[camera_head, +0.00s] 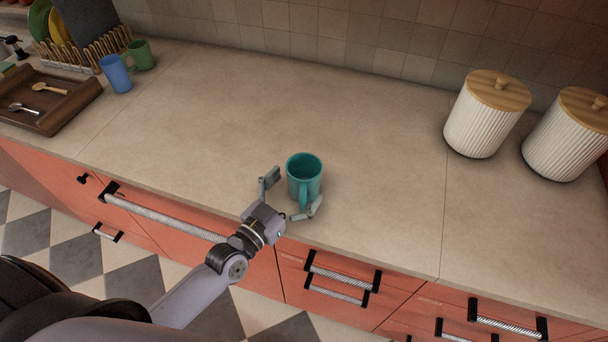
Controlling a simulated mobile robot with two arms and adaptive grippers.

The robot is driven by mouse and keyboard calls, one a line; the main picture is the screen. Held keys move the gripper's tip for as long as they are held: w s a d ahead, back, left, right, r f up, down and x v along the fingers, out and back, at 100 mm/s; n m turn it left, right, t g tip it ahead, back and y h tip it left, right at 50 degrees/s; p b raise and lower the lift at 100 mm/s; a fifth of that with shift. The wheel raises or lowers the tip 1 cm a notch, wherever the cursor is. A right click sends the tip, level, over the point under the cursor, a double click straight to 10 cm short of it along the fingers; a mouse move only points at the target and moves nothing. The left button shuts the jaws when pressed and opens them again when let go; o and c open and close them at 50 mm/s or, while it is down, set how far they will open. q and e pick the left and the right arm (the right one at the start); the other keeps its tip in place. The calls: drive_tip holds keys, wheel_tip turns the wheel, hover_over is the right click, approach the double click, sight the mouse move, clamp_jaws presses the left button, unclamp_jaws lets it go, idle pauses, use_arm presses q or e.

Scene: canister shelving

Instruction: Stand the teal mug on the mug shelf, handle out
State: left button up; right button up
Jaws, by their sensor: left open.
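The teal mug (304,172) stands upright on the counter near its front edge, with its handle toward the front. My left gripper (291,193) is open at the mug, its fingers apart, one at the mug's left and one at its front right by the handle. I cannot tell whether either finger touches the mug. The mug shelf is not in view. My right gripper is not in view.
Two ribbed white canisters (485,122) with wooden lids stand at the right by the tiled wall. A blue mug (117,75), a green mug (141,56), a dish rack and a brown tray (77,108) are at the far left. The middle counter (220,110) is clear.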

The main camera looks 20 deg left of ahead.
use_arm(q)
drive_tip(key=shift+w+d, duration=0.15)
drive_tip(key=shift+w, duration=0.3)
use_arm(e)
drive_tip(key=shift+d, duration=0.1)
use_arm(q)
drive_tip(key=shift+s, duration=0.1)
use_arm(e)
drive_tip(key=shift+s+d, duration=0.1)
use_arm(q)
drive_tip(key=c, duration=1.8)
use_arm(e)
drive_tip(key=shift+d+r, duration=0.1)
use_arm(q)
drive_tip(key=shift+r, duration=0.1)
drive_tip(key=shift+r, duration=0.1)
